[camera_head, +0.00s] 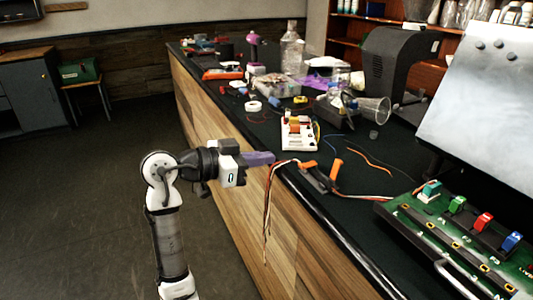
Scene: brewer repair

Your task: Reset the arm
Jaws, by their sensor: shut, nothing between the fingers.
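My arm rises from the lower left of the head view, in front of the counter's wooden side. My gripper (260,159) points to the right at the near edge of the counter (350,215). Its fingers are together and hold nothing. A bundle of coloured wires (268,205) hangs over the counter edge just to the right of and below the fingers. I cannot tell whether the fingers touch the wires.
A green circuit board (440,235) with coloured switches is at right. A white block (298,133), glassware (374,108) and a dark brewer (400,60) stand farther back. Floor at left is free.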

